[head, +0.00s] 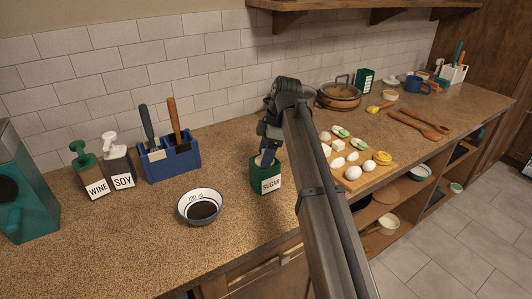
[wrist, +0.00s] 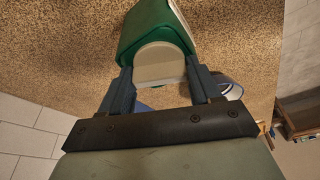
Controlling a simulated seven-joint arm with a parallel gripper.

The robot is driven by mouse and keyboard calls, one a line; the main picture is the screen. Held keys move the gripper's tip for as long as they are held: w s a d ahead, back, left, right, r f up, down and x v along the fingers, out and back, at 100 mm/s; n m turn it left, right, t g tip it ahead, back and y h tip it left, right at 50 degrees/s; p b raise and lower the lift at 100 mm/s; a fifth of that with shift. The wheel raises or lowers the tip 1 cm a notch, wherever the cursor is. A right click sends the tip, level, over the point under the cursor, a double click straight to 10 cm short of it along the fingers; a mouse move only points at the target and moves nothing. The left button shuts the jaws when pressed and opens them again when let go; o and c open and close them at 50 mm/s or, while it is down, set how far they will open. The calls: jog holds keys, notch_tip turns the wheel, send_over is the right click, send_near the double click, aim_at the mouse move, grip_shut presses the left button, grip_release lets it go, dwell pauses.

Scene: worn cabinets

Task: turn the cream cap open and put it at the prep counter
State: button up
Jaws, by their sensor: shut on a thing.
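A green canister labelled SUGAR (head: 266,182) stands on the speckled counter, in the middle of the head view. It also shows at the top of the wrist view (wrist: 150,22). Its cream cap (wrist: 160,62) faces my gripper in the wrist view, and the cap appears seated against the green body. My gripper (head: 266,160) points down over the canister in the head view. In the wrist view its two fingers (wrist: 159,76) are shut on the cap, one on each side. My gripper hides most of the cap in the head view.
A blue-rimmed bowl of dark liquid (head: 200,208) stands left of the canister, with a blue utensil holder (head: 170,160) behind it. WINE (head: 91,178) and SOY (head: 119,168) bottles stand further left. A board with eggs (head: 355,168) lies close on the right.

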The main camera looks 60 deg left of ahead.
jog(key=shift+a+n+h, duration=0.15)
jog(key=shift+n+h, duration=0.15)
jog(key=shift+n, duration=0.8)
jog(key=o, duration=1)
jog(key=shift+n+g, duration=0.3)
jog(key=o, duration=0.5)
jog(key=shift+c, duration=0.2)
jog(key=shift+o, duration=0.8)
jog(key=shift+r, duration=0.15)
jog(key=shift+r, duration=2.85)
